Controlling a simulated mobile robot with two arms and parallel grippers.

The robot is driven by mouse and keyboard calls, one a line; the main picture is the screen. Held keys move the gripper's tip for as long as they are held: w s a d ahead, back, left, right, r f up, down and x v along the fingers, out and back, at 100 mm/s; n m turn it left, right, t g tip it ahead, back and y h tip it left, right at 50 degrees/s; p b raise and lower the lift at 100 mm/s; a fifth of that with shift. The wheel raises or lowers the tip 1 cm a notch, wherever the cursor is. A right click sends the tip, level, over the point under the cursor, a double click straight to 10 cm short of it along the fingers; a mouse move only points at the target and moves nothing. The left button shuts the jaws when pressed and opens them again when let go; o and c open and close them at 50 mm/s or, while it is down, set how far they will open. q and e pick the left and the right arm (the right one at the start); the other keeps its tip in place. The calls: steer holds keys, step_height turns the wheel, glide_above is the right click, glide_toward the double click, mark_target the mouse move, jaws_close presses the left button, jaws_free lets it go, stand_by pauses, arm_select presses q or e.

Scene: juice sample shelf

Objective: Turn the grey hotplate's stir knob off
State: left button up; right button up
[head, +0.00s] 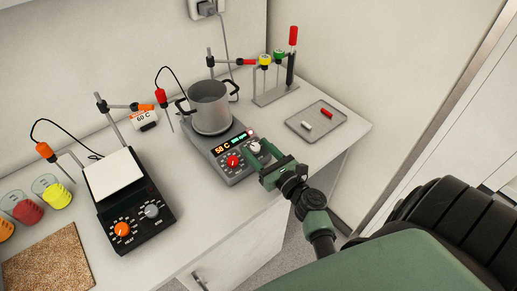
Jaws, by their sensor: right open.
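The grey hotplate (241,177) stands near the middle of the bench with a steel pot (209,104) on its plate. The pale knob's pointer is too small to read. My left gripper is not in view.
A black hotplate (128,218) with an orange and a grey knob stands at the left. Flasks (56,194) and a cork mat (48,262) lie further left. A tool rack (275,93) and a grey tray (316,128) are at the back right.

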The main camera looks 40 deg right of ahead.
jaws_close()
steer(key=shift+d+y, duration=0.1)
steer(key=shift+y, duration=0.2)
steer(key=n+y+b, duration=0.2)
steer(key=n+y, duration=0.1)
steer(key=shift+w+d+f, duration=0.1)
steer(key=shift+d+f, duration=0.05)
steer(key=shift+d, duration=0.05)
steer(key=n+g+y+b, duration=0.2)
steer(key=n+y, duration=0.1)
steer(key=n+g+y+b, duration=0.1)
steer(key=y, duration=0.1)
steer(key=shift+w+d+n, duration=0.1)
steer(key=shift+d+n, duration=0.15)
steer(key=shift+n, duration=0.15)
steer(key=n+g+y+b, duration=0.1)
steer(key=n, duration=0.1)
steer(key=n+g+y+b, duration=0.1)
steer(key=g+y, duration=0.1)
steer(key=shift+w+d+n, duration=0.15)
steer(key=shift+n, duration=0.25)
steer(key=shift+w+r+n+g+y+b, duration=0.1)
steer(key=shift+r+n+g+y+b, duration=0.1)
steer(key=shift+n+g+y+b, duration=1)
steer(key=shift+n+g, duration=0.3)
steer(key=shift+g, duration=0.2)
